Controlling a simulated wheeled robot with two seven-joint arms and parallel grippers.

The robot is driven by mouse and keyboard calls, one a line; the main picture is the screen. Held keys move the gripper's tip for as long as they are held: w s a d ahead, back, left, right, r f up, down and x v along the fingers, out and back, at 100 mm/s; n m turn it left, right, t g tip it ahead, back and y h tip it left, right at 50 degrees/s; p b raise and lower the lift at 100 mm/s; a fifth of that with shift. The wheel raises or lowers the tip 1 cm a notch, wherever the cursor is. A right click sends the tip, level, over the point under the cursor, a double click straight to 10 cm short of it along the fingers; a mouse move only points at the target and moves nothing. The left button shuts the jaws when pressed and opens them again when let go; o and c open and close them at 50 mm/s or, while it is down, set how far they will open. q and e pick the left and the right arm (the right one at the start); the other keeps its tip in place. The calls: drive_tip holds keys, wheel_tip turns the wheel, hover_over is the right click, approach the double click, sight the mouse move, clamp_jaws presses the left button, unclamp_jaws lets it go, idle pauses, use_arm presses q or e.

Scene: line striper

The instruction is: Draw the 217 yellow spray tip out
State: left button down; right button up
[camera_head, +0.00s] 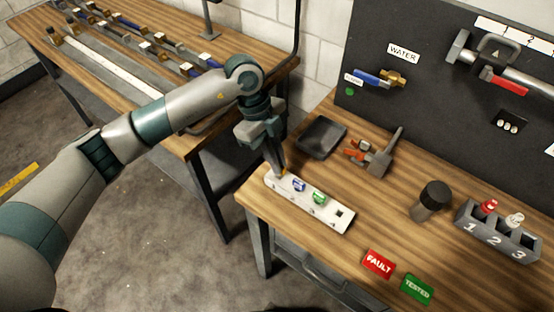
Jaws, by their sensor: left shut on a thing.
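My left gripper (281,174) points down at the left end of a white tip rack (328,215) on the wooden bench. Its fingers are shut on a small yellow-orange piece, the yellow spray tip (284,177), mostly hidden by the fingers. I cannot tell whether the tip still sits in its slot or is just clear of it. A blue tip (299,185) and a green tip (319,198) stand in the rack to the right. My right gripper is out of view.
A black tray (321,137) and an orange-and-grey tool (371,154) lie behind the rack. A dark-capped cylinder (431,201) and a numbered holder (497,234) stand to the right. Red FAULT (378,263) and green TESTED (417,289) labels lie in front.

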use_arm(q)
drive_tip(key=shift+r+p, duration=1.3)
drive_tip(key=shift+r, duration=0.8)
drive_tip(key=w+a+r+n+t+y+b, duration=0.1)
drive_tip(key=a+n+t+b, duration=0.2)
drive_tip(key=a+n, duration=0.6)
drive_tip(key=w+a+n+t+y+b, duration=0.1)
drive_tip(key=a+n+t+y+b, duration=0.1)
drive_tip(key=a+n+b, duration=0.4)
drive_tip(key=a+n+t, duration=0.1)
drive_tip(key=a+n, duration=0.3)
drive_tip(key=n, duration=0.6)
drive_tip(key=shift+w+a+r, duration=0.25)
drive_tip(key=shift+a+r, duration=0.05)
drive_tip(key=shift+r, duration=0.05)
